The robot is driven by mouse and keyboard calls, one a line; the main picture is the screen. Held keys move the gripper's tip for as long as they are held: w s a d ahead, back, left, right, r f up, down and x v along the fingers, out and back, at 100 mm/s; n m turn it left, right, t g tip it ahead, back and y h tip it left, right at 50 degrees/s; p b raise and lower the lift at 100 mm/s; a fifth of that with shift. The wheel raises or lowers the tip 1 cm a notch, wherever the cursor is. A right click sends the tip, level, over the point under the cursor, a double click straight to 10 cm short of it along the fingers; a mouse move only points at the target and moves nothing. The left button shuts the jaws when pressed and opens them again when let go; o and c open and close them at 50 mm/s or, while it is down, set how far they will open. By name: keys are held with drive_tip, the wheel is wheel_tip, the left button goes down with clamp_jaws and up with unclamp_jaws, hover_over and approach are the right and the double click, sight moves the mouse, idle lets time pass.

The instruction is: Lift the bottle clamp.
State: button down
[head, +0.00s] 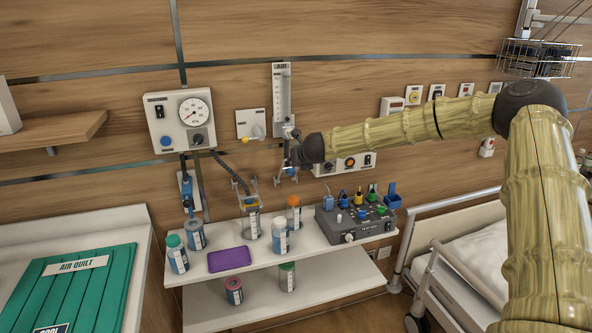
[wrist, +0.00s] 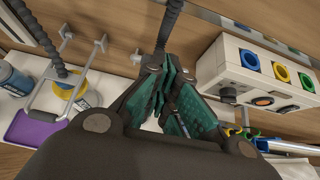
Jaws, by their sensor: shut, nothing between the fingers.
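My gripper (head: 290,166) is at the wall, just below the air flowmeter (head: 281,95). In the wrist view its teal-padded fingers (wrist: 172,112) are shut and empty. A grey wire bracket that looks like the bottle clamp (wrist: 84,72) is to the left of the fingers, apart from them, around a yellow-topped bottle (wrist: 70,82). In the head view that bottle (head: 250,221) hangs below and left of my gripper, with a dark hose running to its top. I cannot tell for sure that this bracket is the clamp.
A white shelf (head: 205,280) below holds several capped bottles, a purple tray (head: 229,259) and a grey control box (head: 352,223). A wall socket panel (wrist: 262,78) is close on the right of my fingers. A bed rail (head: 455,201) is at the right.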

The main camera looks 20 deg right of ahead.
drive_tip(key=shift+w+d+r, duration=0.15)
drive_tip(key=shift+w+r, duration=0.7)
drive_tip(key=shift+w, duration=0.3)
drive_tip(key=b+v, duration=0.5)
drive_tip(key=v, duration=0.6)
drive_tip(key=shift+r, duration=0.5)
